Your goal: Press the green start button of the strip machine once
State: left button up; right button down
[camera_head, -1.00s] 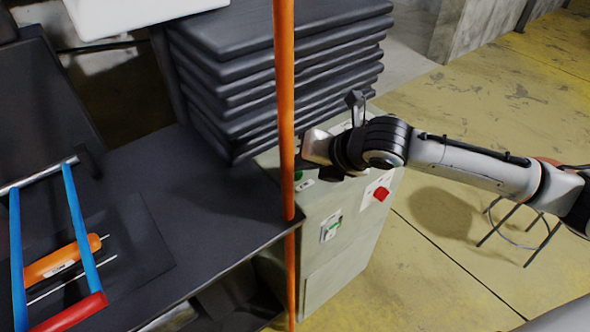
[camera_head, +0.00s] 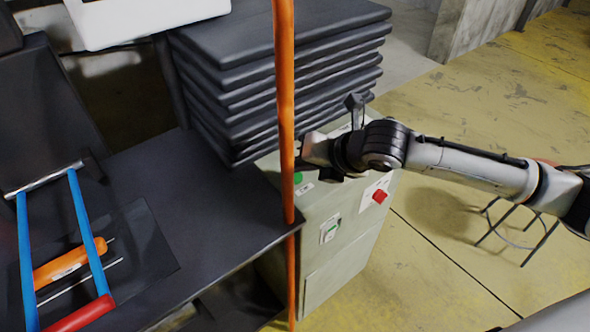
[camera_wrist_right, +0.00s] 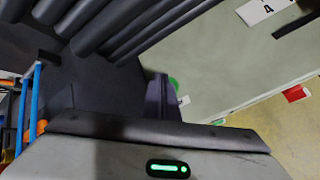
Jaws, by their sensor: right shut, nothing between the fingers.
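The strip machine (camera_head: 345,250) is a pale grey-green cabinet beside the black table. Its green start button (camera_head: 298,177) shows on the top panel, just right of the orange pole in the head view. In the right wrist view the green button (camera_wrist_right: 173,84) is partly hidden behind my dark fingers. My right gripper (camera_head: 308,160) is just above and beside the button. It also shows in the right wrist view (camera_wrist_right: 163,98), shut and empty. I cannot tell whether the fingertips touch the button. My left gripper is not in view.
A red button (camera_head: 380,196) sits on a white plate on the cabinet, right of the gripper. An orange pole (camera_head: 285,100) stands close in front. Stacked black slabs (camera_head: 270,70) rise behind. A blue and red frame (camera_head: 85,230) is at left.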

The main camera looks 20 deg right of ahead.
aim_at(299, 179)
dwell(0.3)
jog(key=shift+r+p, duration=0.85)
jog(key=shift+r, duration=1.75)
